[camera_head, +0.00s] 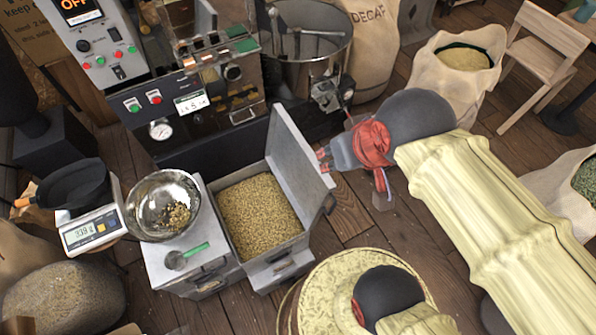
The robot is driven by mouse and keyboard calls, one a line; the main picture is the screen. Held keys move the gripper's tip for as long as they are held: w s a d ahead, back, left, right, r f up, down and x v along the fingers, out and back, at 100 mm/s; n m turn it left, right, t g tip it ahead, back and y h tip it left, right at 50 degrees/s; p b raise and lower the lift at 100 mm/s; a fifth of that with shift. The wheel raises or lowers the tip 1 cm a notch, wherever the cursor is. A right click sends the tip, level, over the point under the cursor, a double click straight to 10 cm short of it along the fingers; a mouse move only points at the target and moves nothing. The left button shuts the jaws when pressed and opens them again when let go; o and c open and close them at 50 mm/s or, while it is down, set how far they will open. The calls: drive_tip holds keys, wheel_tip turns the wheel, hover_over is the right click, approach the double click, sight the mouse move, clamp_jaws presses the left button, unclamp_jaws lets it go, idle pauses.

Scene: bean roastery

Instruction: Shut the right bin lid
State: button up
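The right bin (270,268) is a grey metal box full of pale beans (258,215). Its grey lid (300,150) stands up steeply along the bin's right side, so the bin is open. A dark part (329,204) shows at the lid's near right edge. My gripper (322,160) comes in from the right, with its red-tipped fingers close to the lid's outer right face. I cannot tell whether they touch it, or whether the fingers are apart or together. Nothing is seen held in them.
The roaster (215,85) stands behind. Sacks (464,57) and a wooden chair (545,60) are at the right.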

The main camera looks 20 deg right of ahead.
drive_tip(key=c, duration=0.3)
